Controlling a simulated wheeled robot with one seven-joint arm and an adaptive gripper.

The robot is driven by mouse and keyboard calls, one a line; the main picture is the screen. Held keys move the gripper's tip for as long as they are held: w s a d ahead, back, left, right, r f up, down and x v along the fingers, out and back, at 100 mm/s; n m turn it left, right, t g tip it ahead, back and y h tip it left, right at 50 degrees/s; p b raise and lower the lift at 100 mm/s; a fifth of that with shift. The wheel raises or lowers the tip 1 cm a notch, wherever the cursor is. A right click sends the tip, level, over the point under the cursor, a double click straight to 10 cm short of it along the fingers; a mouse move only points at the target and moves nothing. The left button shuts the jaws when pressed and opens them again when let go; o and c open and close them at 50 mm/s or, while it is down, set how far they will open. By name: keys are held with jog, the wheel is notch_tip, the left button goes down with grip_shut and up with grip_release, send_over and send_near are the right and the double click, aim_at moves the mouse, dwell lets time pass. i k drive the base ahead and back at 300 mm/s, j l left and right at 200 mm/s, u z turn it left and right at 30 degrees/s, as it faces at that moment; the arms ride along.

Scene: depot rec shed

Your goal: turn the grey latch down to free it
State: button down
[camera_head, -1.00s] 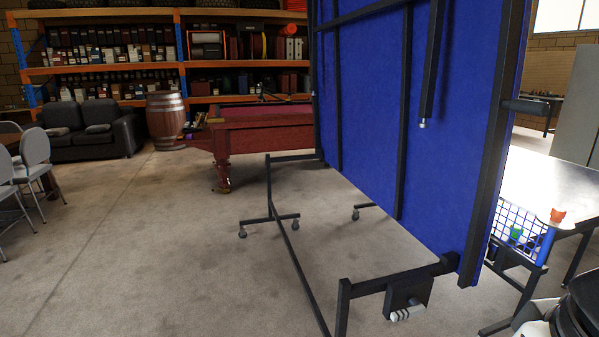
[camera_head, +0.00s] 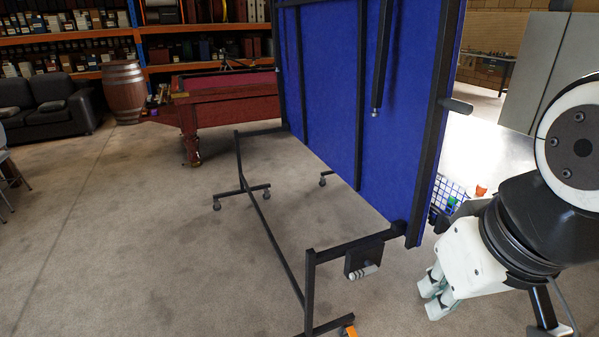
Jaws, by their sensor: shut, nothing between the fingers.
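The grey latch (camera_head: 364,272) is a short, light handle on a small black plate, low on the black frame of an upright blue table-tennis half (camera_head: 335,110). The handle lies nearly level, its right end slightly higher. My gripper (camera_head: 434,297) is at the lower right, its white body tilted and its fingers pointing down and left. It is shut and empty, apart from the latch and to its right in the picture. The depth gap between them is hard to judge.
The black wheeled undercarriage (camera_head: 262,218) reaches left and forward over the floor. An orange piece (camera_head: 348,331) shows at its near foot. A pale table (camera_head: 485,150) with a blue net basket stands behind my arm. The carpet (camera_head: 120,240) at left is clear.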

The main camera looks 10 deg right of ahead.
aim_at(371, 268)
jog(key=z, duration=0.3)
jog(key=k+j+z, duration=0.15)
jog(key=j, duration=0.3)
jog(key=i+l+z, duration=0.4)
jog(key=i+l, duration=0.15)
jog(key=l, duration=0.15)
jog(key=i+l+z, duration=0.6)
jog(key=z, duration=0.3)
jog(key=i+z, duration=0.4)
jog(key=i+l+u, duration=0.1)
jog(key=i, duration=0.85)
jog(key=i+j+u, duration=0.1)
jog(key=i+u, duration=0.15)
jog(key=u, duration=0.2)
jog(key=i+u, duration=0.2)
jog(key=u, duration=0.3)
jog(key=i+l+u, duration=0.1)
jog(key=i+u, duration=0.15)
jog(key=u, duration=0.2)
jog(key=i+u, duration=0.7)
jog(key=k+l+u, duration=0.15)
jog(key=u, duration=0.3)
jog(key=k+j, duration=0.05)
jog(key=k, duration=0.05)
